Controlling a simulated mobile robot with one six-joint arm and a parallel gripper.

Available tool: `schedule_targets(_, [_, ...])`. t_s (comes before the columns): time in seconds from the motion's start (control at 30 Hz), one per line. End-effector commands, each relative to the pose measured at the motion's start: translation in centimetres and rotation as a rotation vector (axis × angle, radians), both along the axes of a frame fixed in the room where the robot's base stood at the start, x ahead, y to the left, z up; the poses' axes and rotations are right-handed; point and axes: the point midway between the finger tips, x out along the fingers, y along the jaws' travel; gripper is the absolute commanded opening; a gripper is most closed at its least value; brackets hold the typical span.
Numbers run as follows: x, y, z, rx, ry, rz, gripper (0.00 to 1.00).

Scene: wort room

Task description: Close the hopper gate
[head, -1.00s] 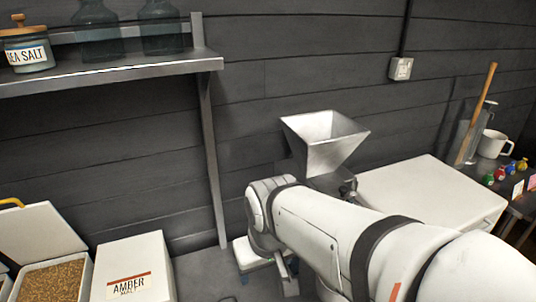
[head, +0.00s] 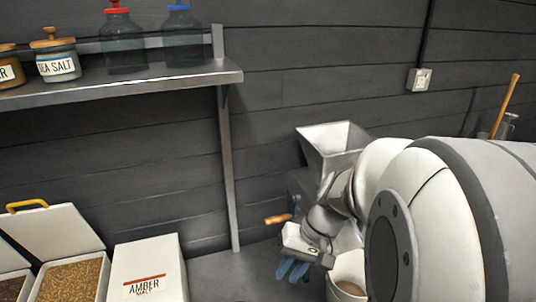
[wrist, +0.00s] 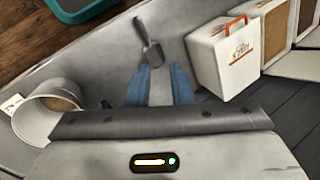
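The hopper (head: 331,142) is a grey metal funnel on a dark mill body against the wall, in the head view. A wooden crank handle (head: 278,219) sticks out at the mill's left. The hopper gate cannot be made out; my arm covers much of the mill's front and right side. My gripper (head: 292,270) has blue fingers and is in front of and below the hopper, pointing down. In the wrist view my gripper (wrist: 160,82) has its fingers apart, with nothing held between them. The hopper is not in the wrist view.
A pot with brownish contents (head: 349,288) stands right of my gripper, also in the wrist view (wrist: 48,112). A metal scoop (wrist: 150,52) lies on the counter beyond the fingers. The amber malt box (head: 147,270) stands left. A shelf (head: 120,84) with jars hangs above.

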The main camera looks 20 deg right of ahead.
Motion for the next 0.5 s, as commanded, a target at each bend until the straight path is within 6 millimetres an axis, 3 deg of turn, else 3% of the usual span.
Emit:
schedule_targets(0.27, [3.0,-7.0,0.8,0.385,-0.110,-0.326,0.00])
schedule_targets(0.37, [3.7,-10.8,1.1,0.494,-0.213,-0.457,0.00])
schedule_targets(0.5, [3.7,-17.3,1.4,0.602,-0.401,-0.656,0.00])
